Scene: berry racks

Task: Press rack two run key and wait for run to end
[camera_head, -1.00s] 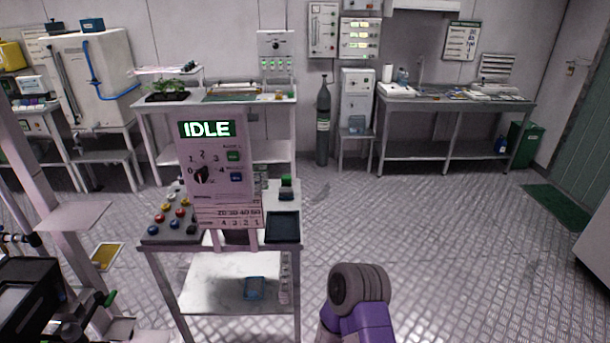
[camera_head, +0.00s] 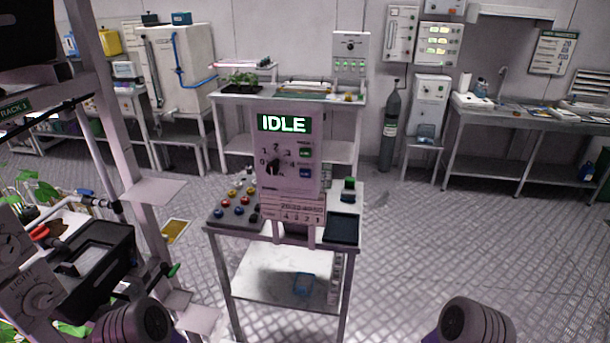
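A pale control panel (camera_head: 289,186) stands on a small white cart straight ahead. Which rack the panel serves cannot be told. Two rounded purple-and-grey parts of my arms show at the bottom edge, one left and one right. Neither gripper's fingers are in view, and nothing of mine touches the panel.
At left, a rack frame (camera_head: 110,120) marked RACK 1 stands close, with a black bin (camera_head: 95,265). Benches line the back wall. The floor (camera_head: 430,240) to the right is clear.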

